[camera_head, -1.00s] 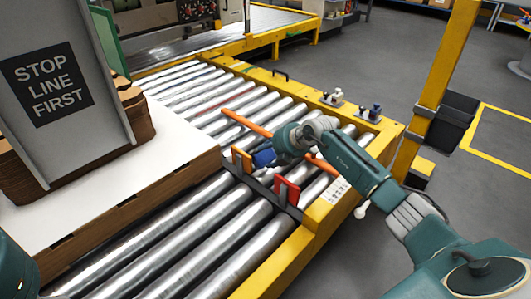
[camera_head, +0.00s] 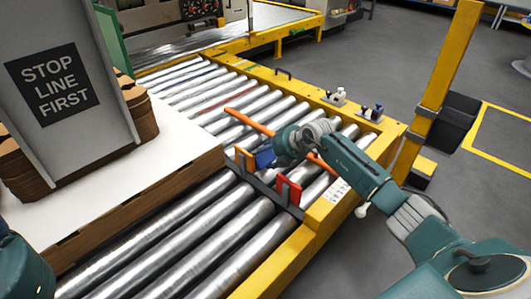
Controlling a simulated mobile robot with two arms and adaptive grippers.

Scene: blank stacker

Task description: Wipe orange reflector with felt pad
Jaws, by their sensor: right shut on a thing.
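The orange reflector (camera_head: 244,159) is a small upright plate on a dark bracket at the edge of the roller conveyor. A redder plate (camera_head: 289,192) stands on the same bracket to its right. My right gripper (camera_head: 272,153) is over the rollers, just behind and right of the orange reflector. It is shut on the blue felt pad (camera_head: 265,159), which sits close beside the reflector. I cannot tell whether they touch. The gripper's own wrist partly hides its fingers. My left gripper is out of view.
A long orange bar (camera_head: 248,122) runs across the rollers (camera_head: 190,230), passing behind my right wrist. A white-topped stack (camera_head: 130,185) with the sign stand (camera_head: 60,90) fills the left. A yellow post (camera_head: 440,90) stands right of my right arm.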

